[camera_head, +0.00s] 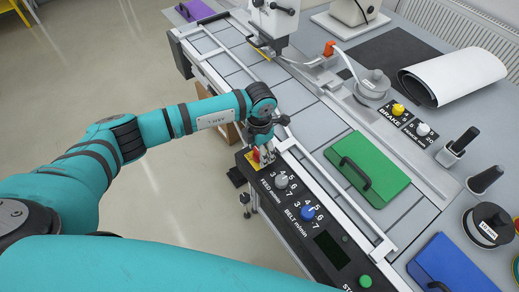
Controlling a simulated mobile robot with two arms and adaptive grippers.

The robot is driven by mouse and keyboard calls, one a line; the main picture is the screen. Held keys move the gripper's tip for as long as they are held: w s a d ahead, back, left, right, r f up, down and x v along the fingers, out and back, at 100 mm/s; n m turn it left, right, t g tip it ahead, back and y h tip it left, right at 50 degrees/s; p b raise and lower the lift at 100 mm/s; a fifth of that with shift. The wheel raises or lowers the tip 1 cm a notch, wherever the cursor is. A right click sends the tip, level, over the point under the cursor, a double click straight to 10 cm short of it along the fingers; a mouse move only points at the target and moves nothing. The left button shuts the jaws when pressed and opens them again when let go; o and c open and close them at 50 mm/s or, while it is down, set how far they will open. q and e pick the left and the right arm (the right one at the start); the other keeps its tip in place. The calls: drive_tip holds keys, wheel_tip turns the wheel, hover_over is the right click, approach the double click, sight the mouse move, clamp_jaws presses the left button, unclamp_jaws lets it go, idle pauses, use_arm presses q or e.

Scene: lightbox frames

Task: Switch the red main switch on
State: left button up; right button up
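A black control panel (330,243) runs along the front edge of the machine. The red main switch (257,155) sits at its far left end, beside a yellow patch. My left gripper (264,152) points down right at the switch and partly covers it. Its fingers are small and partly hidden, so I cannot tell whether they are open, shut or touching the switch. The switch's setting is not readable. My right gripper is not in view.
Right of the switch are a grey FEED knob (281,181), a blue BELT knob (308,212) and a green button (365,281). A green tray lid (367,168) lies behind the panel. A yellow BRAKE knob (398,109) is farther back. Open floor lies in front.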

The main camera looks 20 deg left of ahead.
use_arm(q)
drive_tip(key=c, duration=0.7)
drive_tip(key=shift+f+m+b, duration=0.15)
drive_tip(key=shift+m+b, duration=0.35)
drive_tip(key=shift+b, duration=0.35)
drive_tip(key=m+b, duration=1.3)
drive_tip(key=b, duration=0.6)
drive_tip(key=shift+m+b, duration=0.3)
drive_tip(key=shift+m, duration=0.1)
drive_tip(key=shift+r+m+b, duration=0.25)
drive_tip(key=shift+m+b, duration=1.3)
drive_tip(key=shift+m, duration=0.05)
drive_tip(key=o, duration=1.2)
wheel_tip(320, 180, up, 12)
